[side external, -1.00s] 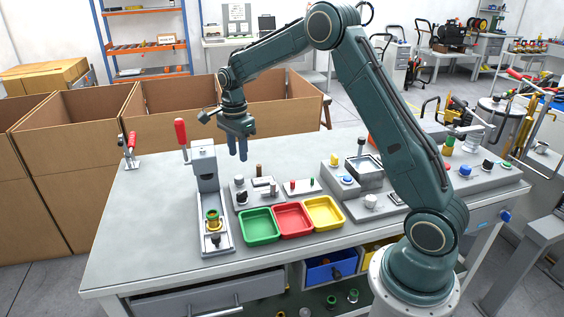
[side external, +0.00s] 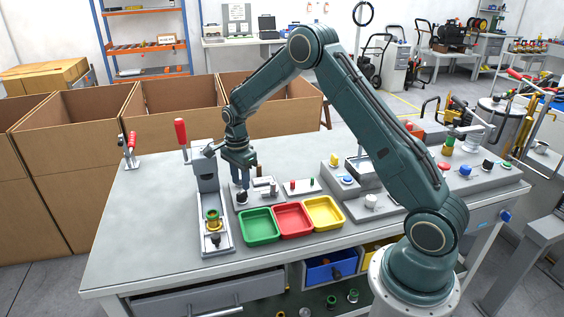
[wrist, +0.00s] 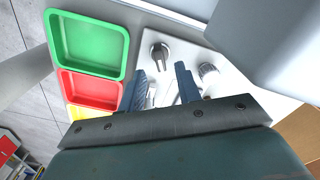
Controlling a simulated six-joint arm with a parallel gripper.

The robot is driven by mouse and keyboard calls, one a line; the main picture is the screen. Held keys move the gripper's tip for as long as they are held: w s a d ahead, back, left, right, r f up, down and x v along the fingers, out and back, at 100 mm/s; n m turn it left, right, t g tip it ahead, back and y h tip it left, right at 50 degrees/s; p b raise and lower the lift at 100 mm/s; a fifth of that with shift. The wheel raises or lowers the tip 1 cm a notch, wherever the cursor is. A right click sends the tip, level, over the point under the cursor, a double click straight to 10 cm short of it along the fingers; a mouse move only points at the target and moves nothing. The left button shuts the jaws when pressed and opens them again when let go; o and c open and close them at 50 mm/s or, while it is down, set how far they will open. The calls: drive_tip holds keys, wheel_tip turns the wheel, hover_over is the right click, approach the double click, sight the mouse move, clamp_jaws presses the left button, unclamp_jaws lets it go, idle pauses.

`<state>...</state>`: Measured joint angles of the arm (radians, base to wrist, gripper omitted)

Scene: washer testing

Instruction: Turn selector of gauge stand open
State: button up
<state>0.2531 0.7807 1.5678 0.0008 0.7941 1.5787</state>
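The gauge stand is a pale grey plate (side external: 256,199) on the bench, behind the coloured trays. Its selector looks to be the dark rotary knob (side external: 242,198) near the plate's front left. In the wrist view the selector (wrist: 159,54) is a round dark base with a lighter grey bar across it. My gripper (side external: 241,185) points down just above the selector. In the wrist view its two blue fingers are apart with nothing held, and the selector shows just past the gap between the fingertips (wrist: 160,74). I cannot tell whether a finger touches it.
A knurled knob (wrist: 207,72) stands on the same plate, close to one finger. A grey press with a red handle (side external: 181,132) stands to the left. Green (side external: 261,237), red (side external: 292,231) and yellow trays (side external: 324,223) lie in front.

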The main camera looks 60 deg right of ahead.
sight(242, 192)
drive_tip(key=shift+f, duration=2.05)
clamp_jaws()
